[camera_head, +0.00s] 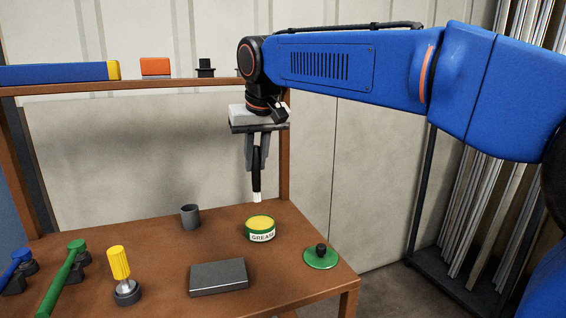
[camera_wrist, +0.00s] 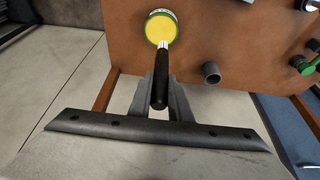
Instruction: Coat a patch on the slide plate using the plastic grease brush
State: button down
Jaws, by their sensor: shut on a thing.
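My gripper (camera_head: 257,153) is shut on a brush (camera_head: 256,181) with a black handle and white bristles. The brush hangs upright, bristles down, above the far edge of the brown table. In the wrist view my gripper (camera_wrist: 161,100) holds the brush (camera_wrist: 160,80), whose tip overlaps the edge of the grease tin (camera_wrist: 161,29). In the head view the open grease tin (camera_head: 261,231), full of yellow grease, stands below the bristles, with a gap between them. A dark grey flat plate (camera_head: 218,277), probably the slide plate, lies at the front of the table; its top looks bare.
A green lid with a black knob (camera_head: 321,257) lies right of the tin. A grey cup (camera_head: 190,216) stands at its left. A yellow-handled tool (camera_head: 121,272) and a green-handled tool (camera_head: 66,272) are at the front left. A shelf (camera_head: 130,86) runs behind the table.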

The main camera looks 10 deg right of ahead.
aim_at(259, 184)
jog(key=shift+w+d+f, duration=0.2)
jog(key=shift+w+d, duration=0.05)
jog(key=shift+w, duration=0.1)
jog(key=shift+f, duration=2.85)
jog(key=shift+f, duration=0.6)
jog(key=shift+r, duration=0.1)
jog(key=shift+r, duration=3.45)
jog(key=shift+d, duration=0.1)
